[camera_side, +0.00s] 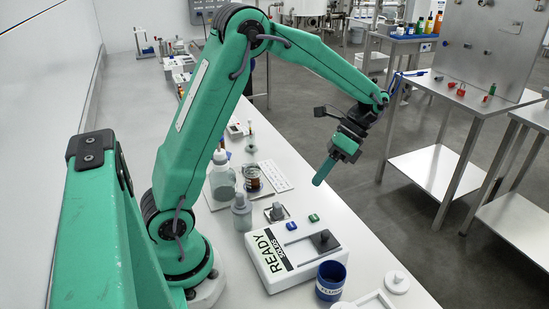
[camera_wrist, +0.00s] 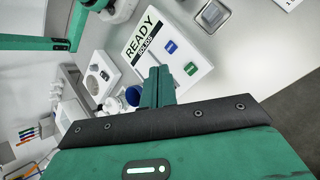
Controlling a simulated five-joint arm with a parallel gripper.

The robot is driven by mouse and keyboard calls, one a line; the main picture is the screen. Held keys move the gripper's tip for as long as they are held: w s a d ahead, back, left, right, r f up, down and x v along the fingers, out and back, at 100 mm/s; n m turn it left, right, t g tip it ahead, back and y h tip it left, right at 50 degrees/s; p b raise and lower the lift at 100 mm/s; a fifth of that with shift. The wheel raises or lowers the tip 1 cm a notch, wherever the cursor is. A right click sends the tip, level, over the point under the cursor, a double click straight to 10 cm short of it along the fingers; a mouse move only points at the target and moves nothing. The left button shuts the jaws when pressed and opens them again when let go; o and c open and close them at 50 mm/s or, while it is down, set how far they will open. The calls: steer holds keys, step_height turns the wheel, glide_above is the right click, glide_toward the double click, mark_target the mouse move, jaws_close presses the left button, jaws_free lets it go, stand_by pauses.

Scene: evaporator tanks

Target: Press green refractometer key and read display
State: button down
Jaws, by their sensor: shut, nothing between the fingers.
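The white refractometer (camera_side: 302,262) stands on the bench in the side view, and it also fills the top middle of the wrist view (camera_wrist: 185,82). Its display panel (camera_side: 272,250) reads "READY" with a dark "SOLIDS" strip beside it. The green key (camera_side: 313,218) sits next to the blue key (camera_side: 291,226) on its top face. In the wrist view the green key (camera_wrist: 190,69) lies just right of my finger tips. My gripper (camera_side: 320,180) is shut and empty, pointing down above the device, apart from the keys.
A blue labelled cup (camera_side: 330,283) stands beside the refractometer, near a white round lid (camera_side: 397,282). A grey-capped bottle (camera_side: 241,213), a wash bottle (camera_side: 222,176) and a beaker of brown liquid (camera_side: 251,178) stand behind it. Steel tables stand across the floor at right.

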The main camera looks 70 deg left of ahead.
mark_target(317, 216)
steer(key=shift+f, duration=0.15)
steer(key=shift+f, duration=4.3)
steer(key=shift+f, duration=0.85)
steer(key=shift+r, duration=0.85)
steer(key=shift+r, duration=0.2)
stand_by(0.3)
steer(key=shift+r, duration=2.35)
